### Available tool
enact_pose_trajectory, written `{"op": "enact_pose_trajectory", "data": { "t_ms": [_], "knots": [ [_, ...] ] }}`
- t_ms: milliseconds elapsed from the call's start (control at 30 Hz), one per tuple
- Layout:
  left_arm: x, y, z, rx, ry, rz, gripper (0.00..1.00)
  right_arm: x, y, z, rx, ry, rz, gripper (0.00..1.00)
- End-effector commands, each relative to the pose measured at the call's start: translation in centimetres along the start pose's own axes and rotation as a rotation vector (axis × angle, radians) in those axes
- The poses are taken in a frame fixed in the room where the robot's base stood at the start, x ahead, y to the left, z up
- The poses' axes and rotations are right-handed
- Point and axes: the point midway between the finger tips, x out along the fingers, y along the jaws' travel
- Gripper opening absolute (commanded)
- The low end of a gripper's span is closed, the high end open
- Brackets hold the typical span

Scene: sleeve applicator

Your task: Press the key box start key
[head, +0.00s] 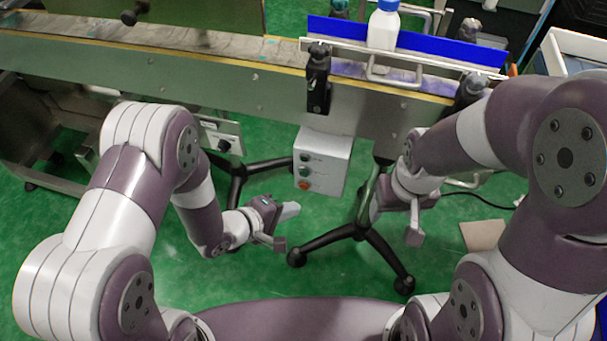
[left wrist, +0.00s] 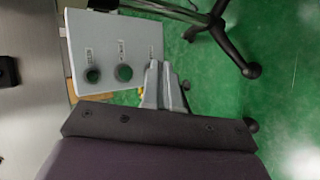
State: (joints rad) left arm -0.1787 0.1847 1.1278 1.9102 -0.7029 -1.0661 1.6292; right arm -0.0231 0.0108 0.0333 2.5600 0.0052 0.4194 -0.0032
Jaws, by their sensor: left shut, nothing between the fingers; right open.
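The key box (head: 333,158) is a light grey box hanging below the conveyor's front side. Its face carries a dark key, a green key (head: 303,171) and a red key (head: 304,185) in a column. In the left wrist view the key box (left wrist: 105,35) shows two dark green round keys (left wrist: 124,72); the third is hidden behind my fingers. The labels are too small to read. My left gripper (head: 292,209) is shut and empty, just below the box in the head view, with fingertips (left wrist: 163,70) over the box's edge. My right gripper (head: 396,222) is open, right of the box.
The conveyor (head: 225,75) runs across the back, with a white bottle (head: 382,28) by a blue guide. Black tripod legs (head: 335,238) stand on the green floor below the box. A second small panel (head: 222,134) is at the left. A brown sheet (head: 482,235) lies right.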

Motion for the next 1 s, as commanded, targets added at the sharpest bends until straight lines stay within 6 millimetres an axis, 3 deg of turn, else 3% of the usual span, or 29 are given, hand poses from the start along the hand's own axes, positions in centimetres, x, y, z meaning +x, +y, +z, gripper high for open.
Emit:
{"op": "enact_pose_trajectory", "data": {
  "t_ms": [233, 433, 1000],
  "knots": [
    [2.7, 1.7, -1.8, 0.003, 0.0, 0.001, 0.0, 1.4, 0.0, 0.2, 0.0, 0.0, 0.0, 0.64],
    [3.9, 2.9, -2.8, 0.001, -0.001, 0.0, 0.0, 0.8, 0.0, 0.1, 0.0, 0.0, 0.0, 0.64],
    [4.3, 3.2, -3.1, 0.001, 0.0, -0.001, 0.0, 0.8, 0.0, 0.1, 0.0, 0.0, 0.0, 0.64]
  ]
}}
